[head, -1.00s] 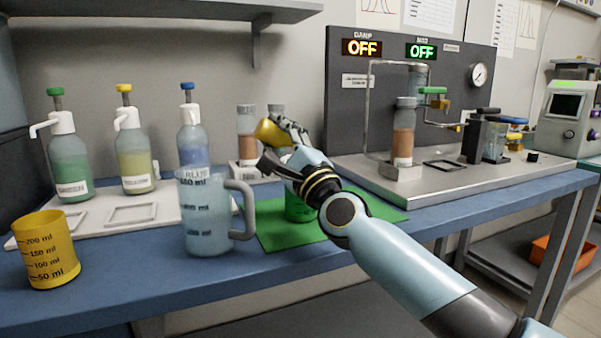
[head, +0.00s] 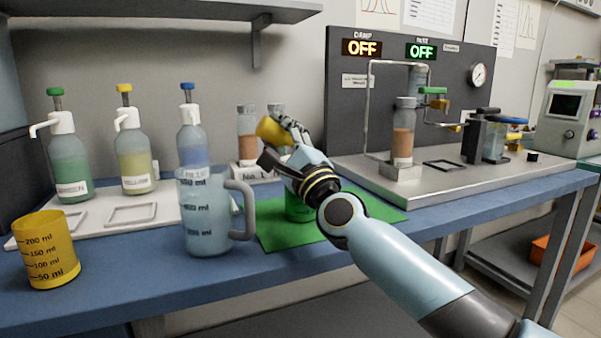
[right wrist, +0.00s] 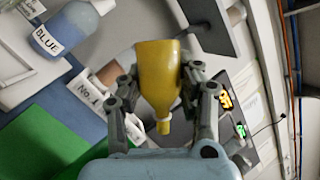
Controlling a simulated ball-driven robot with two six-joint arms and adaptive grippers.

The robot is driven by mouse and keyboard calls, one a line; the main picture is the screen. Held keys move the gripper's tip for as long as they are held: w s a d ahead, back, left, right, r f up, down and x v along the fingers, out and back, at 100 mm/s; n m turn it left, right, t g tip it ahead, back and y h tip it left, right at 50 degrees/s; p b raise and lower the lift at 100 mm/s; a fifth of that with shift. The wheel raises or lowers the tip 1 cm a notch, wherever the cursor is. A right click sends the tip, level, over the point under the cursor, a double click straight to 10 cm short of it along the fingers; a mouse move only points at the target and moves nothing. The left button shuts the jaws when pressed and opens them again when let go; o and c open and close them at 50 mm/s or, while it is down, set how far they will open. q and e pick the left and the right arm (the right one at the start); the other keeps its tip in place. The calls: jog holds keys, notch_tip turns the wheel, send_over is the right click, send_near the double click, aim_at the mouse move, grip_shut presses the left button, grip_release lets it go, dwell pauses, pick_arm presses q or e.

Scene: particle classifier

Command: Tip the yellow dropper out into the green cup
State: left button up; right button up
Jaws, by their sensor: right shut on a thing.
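The yellow dropper (head: 270,131) is held in my right gripper (head: 283,145), tilted, above the green mat. In the right wrist view the yellow dropper (right wrist: 158,75) sits between both fingers of my right gripper (right wrist: 165,90), with its pale-collared nozzle toward the palm. The green cup (head: 297,209) stands on the green mat (head: 275,235), below my right gripper and largely hidden by my wrist. I cannot tell whether the nozzle is over the cup's opening. My left gripper is not in view.
A clear jug (head: 207,225) stands left of the mat, and a yellow measuring cup (head: 47,255) at the far left. Pump bottles (head: 135,165) stand behind them. Sample jars (head: 246,125) stand behind my gripper. A metal apparatus base (head: 440,190) lies to the right.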

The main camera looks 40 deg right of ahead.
jog(key=shift+s+d+r+m+h, duration=0.1)
jog(key=shift+d+r+m+h, duration=0.1)
jog(key=shift+m+h, duration=0.5)
jog(key=shift+d+r+m+h, duration=0.15)
jog(key=shift+m+h, duration=0.15)
jog(key=shift+m, duration=0.7)
dwell(2.1)
dwell(0.8)
